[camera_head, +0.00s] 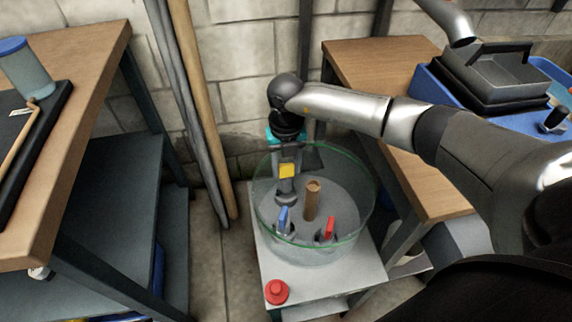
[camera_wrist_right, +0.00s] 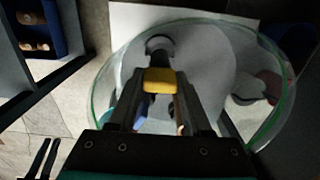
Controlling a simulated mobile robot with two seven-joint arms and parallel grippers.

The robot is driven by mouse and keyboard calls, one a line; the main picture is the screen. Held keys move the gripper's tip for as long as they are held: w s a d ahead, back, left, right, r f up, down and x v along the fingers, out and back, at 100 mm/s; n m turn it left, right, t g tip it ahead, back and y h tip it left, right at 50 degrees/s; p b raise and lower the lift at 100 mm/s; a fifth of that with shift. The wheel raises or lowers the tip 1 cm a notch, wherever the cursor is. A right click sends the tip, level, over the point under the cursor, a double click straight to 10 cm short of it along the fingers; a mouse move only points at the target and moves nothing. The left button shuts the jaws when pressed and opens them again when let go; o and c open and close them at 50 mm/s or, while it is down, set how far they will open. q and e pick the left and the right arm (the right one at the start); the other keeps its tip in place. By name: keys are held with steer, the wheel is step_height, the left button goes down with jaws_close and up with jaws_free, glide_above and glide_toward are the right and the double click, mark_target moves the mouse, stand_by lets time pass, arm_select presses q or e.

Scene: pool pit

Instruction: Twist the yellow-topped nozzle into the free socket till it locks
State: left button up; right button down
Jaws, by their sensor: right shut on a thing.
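My right gripper (camera_head: 287,172) reaches down into a round glass tank and is shut on the yellow-topped nozzle (camera_head: 287,171). The yellow top (camera_wrist_right: 159,80) sits between the two fingers in the right wrist view. Below it in the head view is a grey round piece (camera_head: 286,199); I cannot tell whether this is the nozzle's foot or the free socket, nor whether the nozzle is seated. A blue-topped fitting (camera_head: 283,217) and a red-topped fitting (camera_head: 329,230) stand near the tank floor. My left gripper is not in view.
A brown post (camera_head: 312,200) rises inside the glass tank (camera_head: 366,208), close to the gripper. The tank stands on a pale stand (camera_head: 330,277) with a red knob (camera_head: 277,291) in front. Wooden benches (camera_head: 60,60) flank it; poles (camera_head: 200,110) lean behind left.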

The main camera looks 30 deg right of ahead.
mark_target(286, 175)
steer(key=shift+f, duration=0.2)
steer(key=shift+f+b, duration=0.45)
steer(key=shift+f, duration=0.1)
steer(key=shift+f, duration=0.25)
stand_by(0.4)
steer(key=shift+f+b, duration=0.45)
steer(key=shift+f, duration=0.05)
steer(key=shift+f+b, duration=0.3)
steer(key=shift+f, duration=0.25)
stand_by(0.5)
